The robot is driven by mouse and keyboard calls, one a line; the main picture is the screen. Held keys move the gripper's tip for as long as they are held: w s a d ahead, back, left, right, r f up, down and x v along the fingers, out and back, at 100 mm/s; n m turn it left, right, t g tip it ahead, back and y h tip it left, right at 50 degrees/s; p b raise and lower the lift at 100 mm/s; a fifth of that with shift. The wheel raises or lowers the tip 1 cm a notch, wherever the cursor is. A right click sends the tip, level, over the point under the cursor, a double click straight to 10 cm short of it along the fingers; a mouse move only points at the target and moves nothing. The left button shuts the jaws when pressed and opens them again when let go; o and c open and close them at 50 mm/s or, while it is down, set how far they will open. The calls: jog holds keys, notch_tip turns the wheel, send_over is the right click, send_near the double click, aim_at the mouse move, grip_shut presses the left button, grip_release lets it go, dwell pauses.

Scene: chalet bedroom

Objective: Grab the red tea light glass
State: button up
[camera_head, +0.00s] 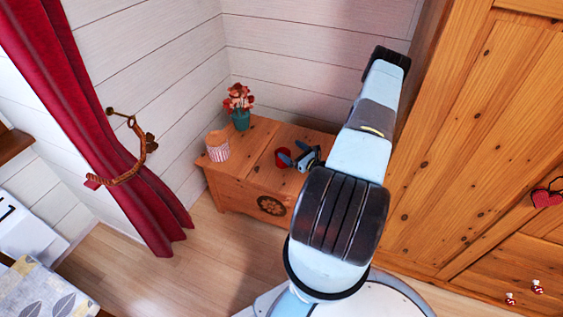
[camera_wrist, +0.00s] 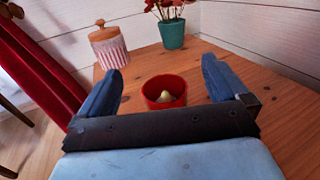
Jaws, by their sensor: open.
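The red tea light glass (camera_head: 283,157) stands upright on a wooden chest (camera_head: 222,185) in the corner. In the wrist view the red tea light glass (camera_wrist: 156,87) has a pale, rounded thing inside, perhaps a candle. My gripper (camera_head: 292,156) is open just beside the glass in the head view. In the wrist view my gripper (camera_wrist: 160,75) has one blue finger to each side of the glass, with visible gaps. The fingers do not appear to touch it. The lower front of the glass is partly hidden by the dark gripper body.
A striped jar with a wooden lid (camera_head: 217,146) and a teal pot of red flowers (camera_head: 240,112) stand behind on the chest. White plank walls close the corner. A wooden wardrobe (camera_head: 470,130) stands right; a red curtain (camera_head: 90,110) hangs left.

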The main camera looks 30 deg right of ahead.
jog(key=f, duration=0.7)
jog(key=shift+w+a+f, duration=0.1)
jog(key=shift+w+f, duration=0.15)
jog(key=shift+w, duration=0.1)
jog(key=shift+x, duration=3.4)
jog(key=c, duration=1.1)
jog(key=shift+r, duration=0.15)
